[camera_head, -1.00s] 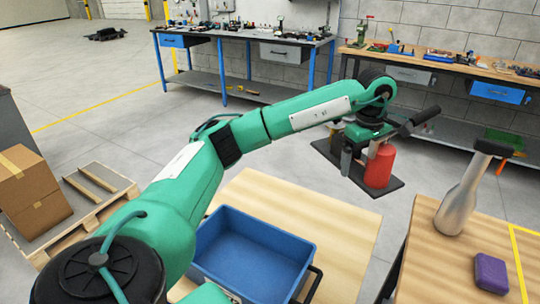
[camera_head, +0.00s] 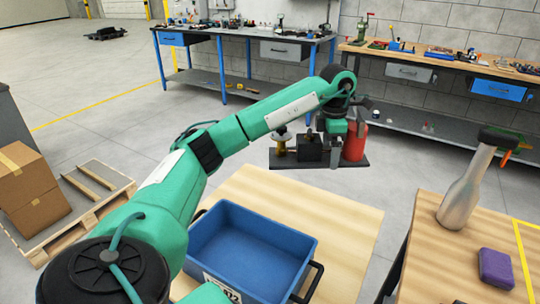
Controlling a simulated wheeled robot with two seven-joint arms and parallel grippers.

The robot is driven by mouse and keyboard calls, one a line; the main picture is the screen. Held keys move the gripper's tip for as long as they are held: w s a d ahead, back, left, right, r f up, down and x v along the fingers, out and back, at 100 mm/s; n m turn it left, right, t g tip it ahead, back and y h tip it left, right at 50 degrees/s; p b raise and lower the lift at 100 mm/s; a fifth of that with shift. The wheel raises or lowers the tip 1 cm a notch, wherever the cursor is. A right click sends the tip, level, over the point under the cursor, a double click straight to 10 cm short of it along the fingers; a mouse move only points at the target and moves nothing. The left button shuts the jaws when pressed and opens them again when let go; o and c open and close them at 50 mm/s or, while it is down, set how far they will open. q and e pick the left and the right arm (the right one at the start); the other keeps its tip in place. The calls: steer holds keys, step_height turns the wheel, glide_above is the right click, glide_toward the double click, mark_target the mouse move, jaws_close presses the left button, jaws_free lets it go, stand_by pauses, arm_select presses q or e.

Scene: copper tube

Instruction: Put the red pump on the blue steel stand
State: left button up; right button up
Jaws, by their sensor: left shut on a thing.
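The red pump (camera_head: 355,142) shows as a red cylinder beside dark and brass-coloured parts on a black base plate (camera_head: 290,163). It hangs in the air, roughly level, beyond the far edge of the near wooden table. My left gripper (camera_head: 334,128) is above the plate and shut on the pump assembly; its fingertips are partly hidden among the pump's parts. My right gripper is not in view.
A blue bin (camera_head: 242,215) sits on the near wooden table (camera_head: 345,215). On the right table stand a grey bottle (camera_head: 460,200) with a black top and a purple box (camera_head: 495,268). Boxes on a pallet (camera_head: 98,205) are at left. Cluttered workbenches (camera_head: 250,38) line the back.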

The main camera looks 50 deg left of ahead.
mark_target(295, 204)
arm_select(q)
steer(key=a+n, duration=0.2)
steer(key=n, duration=0.1)
steer(key=s+a+f+n+b, duration=0.1)
steer(key=a+n, duration=0.2)
steer(key=a+f+n, duration=0.1)
steer(key=a+n, duration=0.1)
steer(key=n, duration=0.1)
steer(key=shift+s+a+n+b, duration=0.25)
steer(key=shift+a+n+b, duration=0.05)
steer(key=shift+a+n, duration=0.1)
steer(key=f, duration=0.6)
steer(key=a+f+n, duration=0.1)
steer(key=f, duration=0.6)
steer(key=f+n+b, duration=0.1)
steer(key=f, duration=0.6)
steer(key=shift+s+a+f, duration=0.2)
steer(key=shift+a, duration=0.1)
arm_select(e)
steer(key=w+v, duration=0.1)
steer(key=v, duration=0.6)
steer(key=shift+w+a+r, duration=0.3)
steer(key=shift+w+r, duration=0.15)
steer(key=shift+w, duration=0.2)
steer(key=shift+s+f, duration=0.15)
